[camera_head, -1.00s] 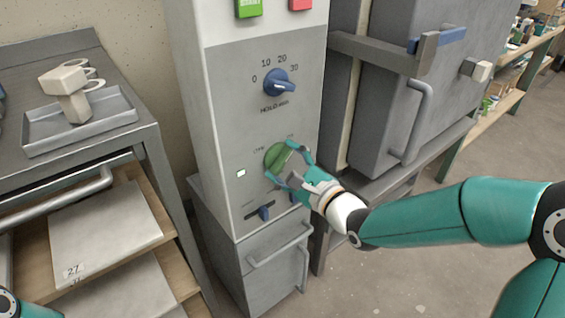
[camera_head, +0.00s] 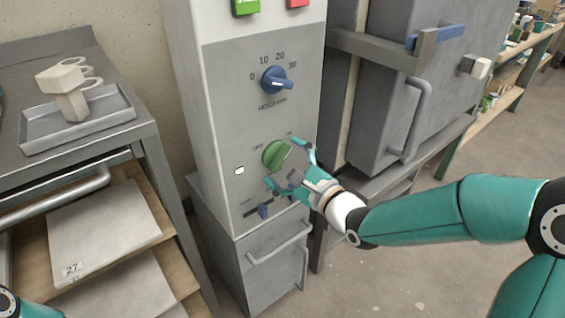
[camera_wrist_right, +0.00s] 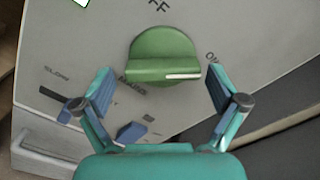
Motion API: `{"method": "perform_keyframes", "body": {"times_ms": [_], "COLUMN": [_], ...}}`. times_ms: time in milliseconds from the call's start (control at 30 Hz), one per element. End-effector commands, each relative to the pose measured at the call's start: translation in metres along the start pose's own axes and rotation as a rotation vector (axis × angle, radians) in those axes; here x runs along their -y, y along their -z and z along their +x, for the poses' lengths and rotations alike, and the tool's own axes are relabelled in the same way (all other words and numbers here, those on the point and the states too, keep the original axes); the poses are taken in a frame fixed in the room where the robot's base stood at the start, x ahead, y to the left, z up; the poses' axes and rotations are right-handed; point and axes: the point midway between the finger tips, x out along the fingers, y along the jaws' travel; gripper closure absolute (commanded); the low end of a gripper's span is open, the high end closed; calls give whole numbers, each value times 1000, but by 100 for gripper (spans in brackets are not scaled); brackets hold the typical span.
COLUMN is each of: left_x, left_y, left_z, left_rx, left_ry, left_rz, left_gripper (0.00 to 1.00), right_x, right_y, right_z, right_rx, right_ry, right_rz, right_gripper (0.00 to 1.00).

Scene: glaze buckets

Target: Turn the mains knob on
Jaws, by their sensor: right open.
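The green mains knob (camera_head: 277,155) is on the grey front of the control cabinet, below the blue timer knob. In the right wrist view the knob (camera_wrist_right: 163,50) shows a raised bar with a white pointer line at its right end, towards the "ON" label. "OFF" is at the top. My right gripper (camera_head: 292,168) is open in front of the knob's lower right. In the wrist view its fingers (camera_wrist_right: 159,80) stand wide apart either side of the knob, with visible gaps; neither appears to touch it. My left gripper is not in view.
A blue timer knob (camera_head: 277,81) sits above, and a blue slider (camera_head: 263,211) sits below near the lower finger. A white lamp (camera_head: 239,170) is left of the knob. A kiln door handle (camera_head: 415,118) projects at right.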

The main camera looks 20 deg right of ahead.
Motion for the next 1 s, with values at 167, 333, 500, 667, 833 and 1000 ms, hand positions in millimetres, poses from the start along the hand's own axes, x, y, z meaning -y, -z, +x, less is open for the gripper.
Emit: {"method": "perform_keyframes", "body": {"times_ms": [167, 333, 500, 667, 833, 1000], "left_x": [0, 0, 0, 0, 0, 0], "left_y": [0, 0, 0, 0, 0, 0], "left_z": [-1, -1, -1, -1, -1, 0], "left_rx": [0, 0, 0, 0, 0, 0], "left_ry": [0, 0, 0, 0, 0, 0], "left_rz": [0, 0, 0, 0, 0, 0], "left_gripper": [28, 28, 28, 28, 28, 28], "right_x": [1, 2, 1, 0, -1, -1], "right_y": [-1, -1, 0, 1, 1, 1], "right_z": [-2, -18, -46, -67, -76, -76], "right_rx": [3, 2, -1, -1, -1, 0], "right_ry": [2, 4, 3, 2, 0, 0], "right_rz": [-2, -2, -1, -1, 1, 0], "right_gripper": [4, 4, 4, 4, 4, 4]}}
